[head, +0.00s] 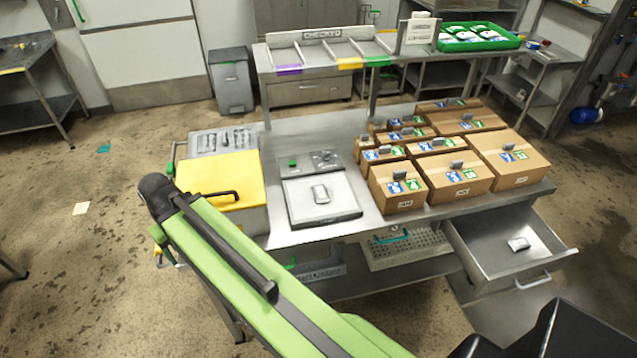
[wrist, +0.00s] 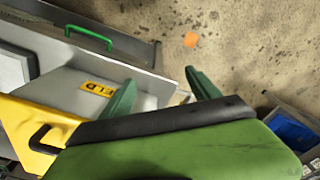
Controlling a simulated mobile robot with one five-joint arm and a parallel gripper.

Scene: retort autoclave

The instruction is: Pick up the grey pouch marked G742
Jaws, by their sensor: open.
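A small grey pouch (head: 320,193) lies on the flat plate of a scale (head: 340,208) on the steel bench in the head view. Another small grey pouch (head: 518,244) lies in the open drawer (head: 490,255) at the right. I cannot read a mark on either, so I cannot tell which is G742. My gripper (wrist: 163,92) shows in the wrist view with its two green fingers apart and nothing between them. It is over the edge of a grey container with a yellow label ending in "ELD" (wrist: 98,88). No pouch shows in the wrist view.
A yellow lid with a black handle (head: 205,178) is left of the scale. Several cardboard boxes (head: 400,200) fill the bench's right side. A divided rack (head: 325,50) and a green tray (head: 478,46) stand behind. A grey bin (head: 231,90) stands on the floor. Floor at left is mostly clear.

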